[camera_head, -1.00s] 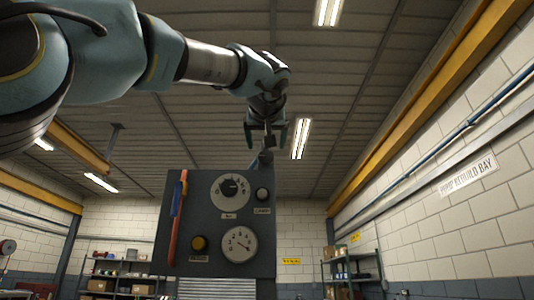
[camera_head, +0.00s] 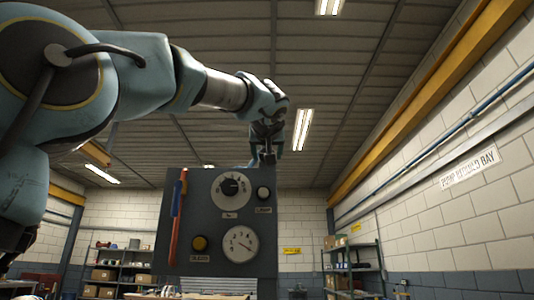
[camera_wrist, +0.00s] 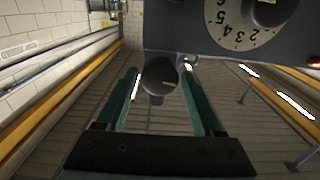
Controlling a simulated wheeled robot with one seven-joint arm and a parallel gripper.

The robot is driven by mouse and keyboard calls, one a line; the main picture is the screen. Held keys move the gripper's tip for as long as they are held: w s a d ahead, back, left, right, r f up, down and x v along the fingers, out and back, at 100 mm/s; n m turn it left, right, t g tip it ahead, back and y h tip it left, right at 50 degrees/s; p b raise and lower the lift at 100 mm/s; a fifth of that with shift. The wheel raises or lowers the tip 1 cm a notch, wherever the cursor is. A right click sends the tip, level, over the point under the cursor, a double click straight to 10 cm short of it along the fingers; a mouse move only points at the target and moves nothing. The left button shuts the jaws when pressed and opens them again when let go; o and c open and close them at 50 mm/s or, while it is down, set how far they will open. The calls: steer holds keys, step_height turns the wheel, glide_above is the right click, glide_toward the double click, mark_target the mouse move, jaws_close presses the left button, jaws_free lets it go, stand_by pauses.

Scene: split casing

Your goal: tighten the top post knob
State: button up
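The top post knob (camera_wrist: 160,84) is a dark round knob at the top edge of the grey control panel (camera_head: 190,240), with a small light mark on its face in the wrist view. My gripper (camera_head: 266,156) points down at the panel's top edge. In the wrist view its two teal fingers (camera_wrist: 159,82) stand on either side of the knob, with a narrow gap showing on each side. The gripper looks open around the knob and not closed on it. In the head view the knob is mostly hidden by the fingers.
Shelves (camera_head: 118,270) stand well behind.

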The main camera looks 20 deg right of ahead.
steer(key=c, duration=1)
steer(key=shift+m, duration=0.3)
steer(key=m, duration=1.1)
steer(key=shift+a+r, duration=0.1)
steer(key=shift+r, duration=0.05)
steer(key=shift+m+p, duration=0.65)
steer(key=shift+m, duration=1.55)
steer(key=o, duration=1.3)
